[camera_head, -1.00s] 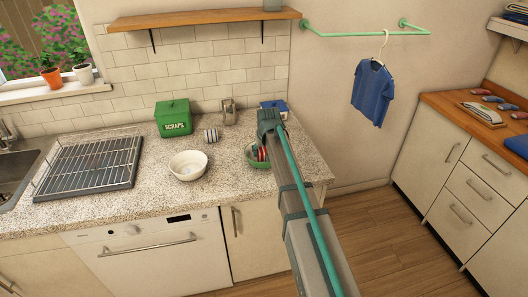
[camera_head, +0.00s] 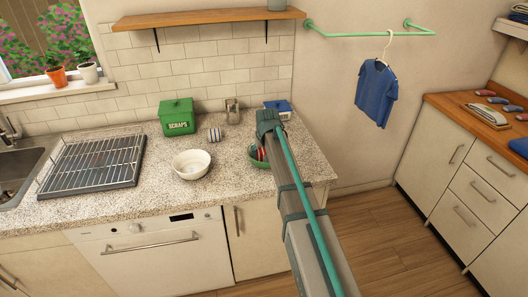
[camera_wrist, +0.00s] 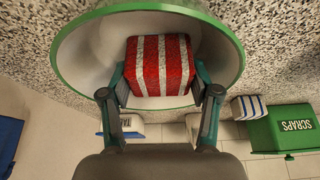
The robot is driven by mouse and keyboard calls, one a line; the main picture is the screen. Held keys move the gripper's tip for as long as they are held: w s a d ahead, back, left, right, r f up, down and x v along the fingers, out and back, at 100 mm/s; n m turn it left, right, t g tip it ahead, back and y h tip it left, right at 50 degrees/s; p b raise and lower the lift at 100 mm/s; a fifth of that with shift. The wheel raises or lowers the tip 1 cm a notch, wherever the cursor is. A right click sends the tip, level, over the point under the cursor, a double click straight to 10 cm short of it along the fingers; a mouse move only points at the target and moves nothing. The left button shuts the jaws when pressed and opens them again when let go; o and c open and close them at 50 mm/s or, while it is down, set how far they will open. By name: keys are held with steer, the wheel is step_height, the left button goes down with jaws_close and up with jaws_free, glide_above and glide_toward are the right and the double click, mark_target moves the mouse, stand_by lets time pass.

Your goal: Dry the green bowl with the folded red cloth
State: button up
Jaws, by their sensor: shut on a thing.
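The green bowl (camera_wrist: 88,52) fills the upper wrist view, its green rim around a pale inside. In the head view the bowl (camera_head: 256,163) sits near the counter's right end, partly hidden by my arm. The folded red cloth (camera_wrist: 158,62), with white stripes, is inside the bowl between my fingers. Only a sliver of the cloth (camera_head: 261,153) shows in the head view. My gripper (camera_wrist: 160,85) reaches into the bowl and is shut on the cloth. Whether the cloth presses on the bowl's inner wall is hard to tell.
A white bowl (camera_head: 191,164) stands left of the green bowl. A drying rack (camera_head: 92,162) is at the left. The counter front is clear.

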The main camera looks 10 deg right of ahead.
steer(key=shift+s, duration=0.3)
steer(key=shift+s, duration=0.35)
steer(key=shift+s+r, duration=0.1)
steer(key=shift+s, duration=0.05)
steer(key=shift+d, duration=0.2)
stand_by(0.4)
steer(key=shift+d, duration=0.35)
steer(key=shift+d, duration=0.25)
steer(key=shift+w, duration=0.85)
steer(key=shift+a, duration=0.4)
stand_by(0.4)
steer(key=shift+a, duration=0.35)
